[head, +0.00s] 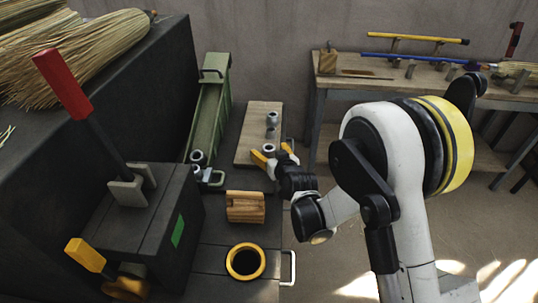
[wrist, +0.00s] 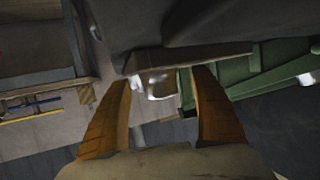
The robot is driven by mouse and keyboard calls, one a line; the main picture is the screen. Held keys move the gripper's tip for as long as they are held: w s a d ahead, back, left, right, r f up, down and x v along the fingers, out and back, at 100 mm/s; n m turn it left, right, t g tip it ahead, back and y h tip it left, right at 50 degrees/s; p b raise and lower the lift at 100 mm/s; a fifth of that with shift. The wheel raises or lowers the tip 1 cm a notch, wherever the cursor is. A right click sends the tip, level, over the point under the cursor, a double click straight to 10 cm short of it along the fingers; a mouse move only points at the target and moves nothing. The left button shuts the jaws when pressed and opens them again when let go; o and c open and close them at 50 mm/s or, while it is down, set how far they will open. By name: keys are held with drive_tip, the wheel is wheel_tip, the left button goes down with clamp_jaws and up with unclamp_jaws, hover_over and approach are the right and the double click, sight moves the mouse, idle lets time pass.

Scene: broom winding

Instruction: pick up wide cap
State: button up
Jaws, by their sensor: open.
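Several small metal caps stand on the wooden board (head: 247,150) in the head view. I cannot tell for sure from size which is the wide cap. The nearest one, a silvery ring-shaped cap (head: 269,148), is at my gripper (head: 274,154). My gripper's two orange fingers are open, one on each side of this cap. In the wrist view the silvery cap (wrist: 155,85) shows between the fingertips of my gripper (wrist: 161,78), near the board's edge (wrist: 190,58). A gap shows on the right finger's side; contact on the left is unclear.
A green trough (head: 208,105) and more metal parts (head: 197,157) lie left of the board. A wooden block (head: 245,207) and a yellow-rimmed hole (head: 245,261) are nearer. A dark box with a red-handled lever (head: 62,84) stands at left.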

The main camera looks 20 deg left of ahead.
drive_tip(key=shift+w+a, duration=0.15)
drive_tip(key=shift+w, duration=0.05)
drive_tip(key=c, duration=1)
